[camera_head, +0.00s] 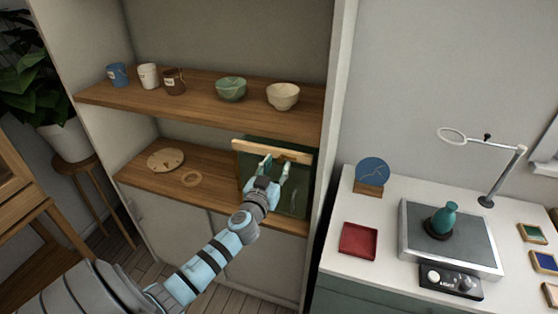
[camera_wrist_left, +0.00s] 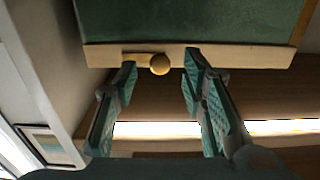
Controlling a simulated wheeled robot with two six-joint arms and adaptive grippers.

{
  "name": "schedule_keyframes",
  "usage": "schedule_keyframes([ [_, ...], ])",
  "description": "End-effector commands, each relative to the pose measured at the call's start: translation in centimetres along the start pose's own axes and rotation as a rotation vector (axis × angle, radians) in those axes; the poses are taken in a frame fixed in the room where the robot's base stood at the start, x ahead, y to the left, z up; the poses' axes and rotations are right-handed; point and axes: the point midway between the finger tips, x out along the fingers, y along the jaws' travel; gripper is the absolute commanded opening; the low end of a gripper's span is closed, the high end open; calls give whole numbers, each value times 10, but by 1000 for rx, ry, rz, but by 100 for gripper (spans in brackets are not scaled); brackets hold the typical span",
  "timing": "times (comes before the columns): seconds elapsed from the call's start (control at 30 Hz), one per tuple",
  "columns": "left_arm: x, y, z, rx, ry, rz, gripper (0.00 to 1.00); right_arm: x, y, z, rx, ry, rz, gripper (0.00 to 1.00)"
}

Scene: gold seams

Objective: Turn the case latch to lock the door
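The case (camera_head: 246,172), a dark green box with a light wooden rail (camera_head: 290,151) along its top, stands on the lower shelf at the right end. In the left wrist view the green case (camera_wrist_left: 190,22) fills the top, edged by the pale wooden rail (camera_wrist_left: 250,56). The latch (camera_wrist_left: 160,65) is a round gold knob with a short bar pointing left on that rail. My left gripper (camera_head: 275,164) is in front of the case. In the left wrist view its open fingers (camera_wrist_left: 159,72) stand either side of the knob, with gaps visible. My right gripper is out of view.
A wooden disc (camera_head: 166,160) and a ring (camera_head: 191,179) lie on the shelf left of the case. Mugs (camera_head: 148,76) and bowls (camera_head: 283,96) stand on the shelf above. The white cabinet side wall (camera_head: 330,120) is close right of the case.

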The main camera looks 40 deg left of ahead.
Motion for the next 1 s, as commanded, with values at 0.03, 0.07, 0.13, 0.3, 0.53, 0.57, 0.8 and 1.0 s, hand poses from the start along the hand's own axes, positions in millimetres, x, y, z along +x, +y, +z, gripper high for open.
schedule_keyframes([
  [0.03,8,0,0,0,0,-2,38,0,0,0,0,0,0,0],
  [0.07,12,0,0,1,1,-2,38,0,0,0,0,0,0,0],
  [0.13,19,0,1,1,0,-1,38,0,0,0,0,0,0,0],
  [0.3,24,0,1,1,-1,0,38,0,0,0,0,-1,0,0],
  [0.53,23,0,1,1,-1,0,25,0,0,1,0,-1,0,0],
  [0.57,23,0,1,1,-1,0,20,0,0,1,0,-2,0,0],
  [0.8,23,0,2,1,-1,0,0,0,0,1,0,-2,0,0],
  [1.0,23,0,2,17,-1,0,0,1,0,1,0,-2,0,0],
])
